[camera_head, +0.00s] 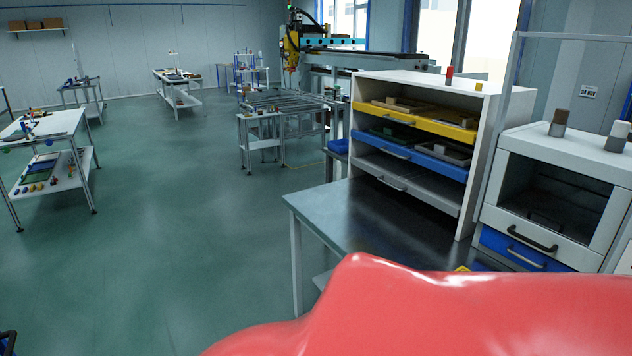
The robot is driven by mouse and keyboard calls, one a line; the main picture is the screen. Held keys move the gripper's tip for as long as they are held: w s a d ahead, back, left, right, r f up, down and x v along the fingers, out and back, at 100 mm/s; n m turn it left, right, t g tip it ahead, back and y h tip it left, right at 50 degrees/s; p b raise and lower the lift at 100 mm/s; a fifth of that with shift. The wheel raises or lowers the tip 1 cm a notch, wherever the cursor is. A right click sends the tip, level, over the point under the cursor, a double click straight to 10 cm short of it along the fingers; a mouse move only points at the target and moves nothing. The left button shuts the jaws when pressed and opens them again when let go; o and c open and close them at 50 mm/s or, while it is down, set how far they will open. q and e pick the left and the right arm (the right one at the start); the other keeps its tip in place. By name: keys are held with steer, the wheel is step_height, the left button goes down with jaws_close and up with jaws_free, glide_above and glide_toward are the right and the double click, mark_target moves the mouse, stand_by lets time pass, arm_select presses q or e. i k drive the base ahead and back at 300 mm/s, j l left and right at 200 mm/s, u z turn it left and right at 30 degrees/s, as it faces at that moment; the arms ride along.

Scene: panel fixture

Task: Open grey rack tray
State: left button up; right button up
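The grey rack tray (420,190) is the lowest of the three trays in a white open-front rack (484,115) on the right. Its front carries a small grey handle (392,184) left of the middle. The tray front looks about level with the blue and yellow tray fronts above it, so it appears pushed in. Its inside is mostly in shadow. Neither of my grippers shows in this view.
A yellow tray (415,121) and a blue tray (410,153) with blocks sit above. The dark tabletop (345,215) before the rack is mostly clear. A white cabinet (555,195) stands to the right. A large red shape covers the lower right.

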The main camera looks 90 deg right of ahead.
mark_target(445, 194)
steer(key=z, duration=3.3)
